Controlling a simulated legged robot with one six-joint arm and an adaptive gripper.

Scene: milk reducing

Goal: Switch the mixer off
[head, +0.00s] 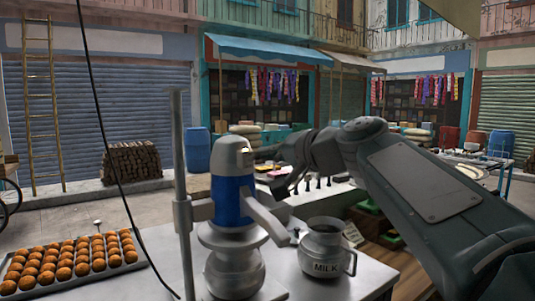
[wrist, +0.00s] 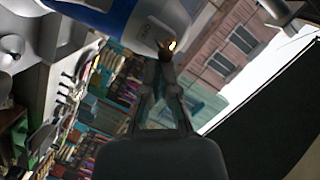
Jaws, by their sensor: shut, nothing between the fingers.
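The mixer (head: 232,200) stands on the metal table, clamped to an upright post, with a blue body and a pale top. Its blue and white housing (wrist: 122,18) fills the upper left of the wrist view. My gripper (head: 259,154) reaches in from the right to the mixer's top. In the wrist view its closed fingertips (wrist: 165,58) are right at the switch, and nothing is held. I cannot tell whether they touch it. The fingertips partly cover the switch.
A metal milk can (head: 325,255) marked MILK stands right of the mixer. A tray (head: 75,285) of round orange balls lies at left. A dark cable (head: 105,150) hangs in front.

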